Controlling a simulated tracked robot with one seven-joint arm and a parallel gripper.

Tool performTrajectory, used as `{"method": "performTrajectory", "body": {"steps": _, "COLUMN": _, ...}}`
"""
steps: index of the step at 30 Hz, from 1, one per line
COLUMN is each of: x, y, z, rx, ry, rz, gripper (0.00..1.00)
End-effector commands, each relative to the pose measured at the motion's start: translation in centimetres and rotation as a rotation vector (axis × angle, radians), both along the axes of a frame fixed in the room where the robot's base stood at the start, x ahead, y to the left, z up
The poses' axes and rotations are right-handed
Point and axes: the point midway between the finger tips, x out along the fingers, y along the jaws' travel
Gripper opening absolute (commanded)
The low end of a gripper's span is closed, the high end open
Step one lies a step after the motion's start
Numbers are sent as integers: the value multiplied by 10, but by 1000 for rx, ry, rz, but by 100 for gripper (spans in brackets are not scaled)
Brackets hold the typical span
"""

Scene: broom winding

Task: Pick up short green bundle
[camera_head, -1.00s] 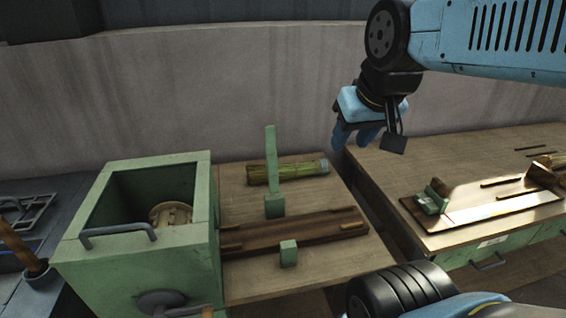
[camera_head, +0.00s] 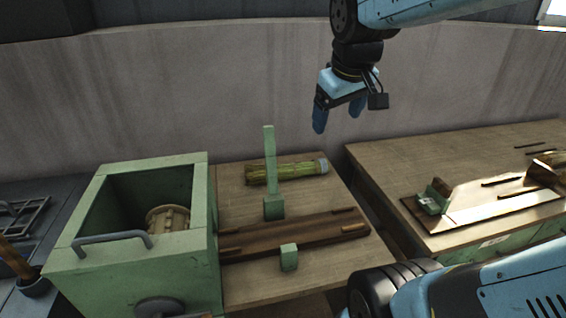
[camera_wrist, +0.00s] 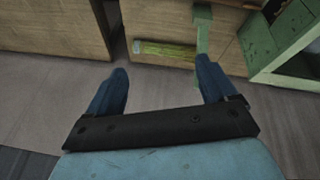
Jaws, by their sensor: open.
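The short green bundle (camera_head: 302,169) lies on the wooden table behind a brown wooden rail. A thin upright green post stands in front of it and hides a small part of its middle. It also shows in the wrist view (camera_wrist: 165,49), beyond and between my fingers. My gripper (camera_head: 338,122) is open and empty, held in the air above the table's back edge in front of the wall. In the wrist view the two blue fingers (camera_wrist: 160,78) are wide apart with nothing between them.
The upright green post (camera_head: 270,160) rises beside the bundle. A green box (camera_head: 205,255) with a handle and a round wooden piece inside stands at left. The brown rail (camera_head: 290,236) and a small green block (camera_head: 289,257) lie in front. A second bench (camera_head: 400,170) stands at right across a gap.

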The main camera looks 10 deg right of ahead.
Motion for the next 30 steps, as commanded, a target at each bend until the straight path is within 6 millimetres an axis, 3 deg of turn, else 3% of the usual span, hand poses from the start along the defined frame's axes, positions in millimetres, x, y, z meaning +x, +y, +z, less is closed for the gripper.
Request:
{"method": "performTrajectory", "body": {"steps": 8, "x": 79, "y": 1, "z": -17, "rx": -129, "ry": 122, "rz": 250, "gripper": 85}}
{"method": "performTrajectory", "body": {"steps": 14, "x": 134, "y": 1, "z": -41, "rx": -191, "ry": 204, "rz": 444, "gripper": 85}}
{"method": "performTrajectory", "body": {"steps": 23, "x": 213, "y": -1, "z": -94, "rx": -233, "ry": 306, "rz": 742, "gripper": 85}}
{"method": "performTrajectory", "body": {"steps": 30, "x": 269, "y": -4, "z": -151, "rx": -228, "ry": 362, "rz": 983, "gripper": 85}}
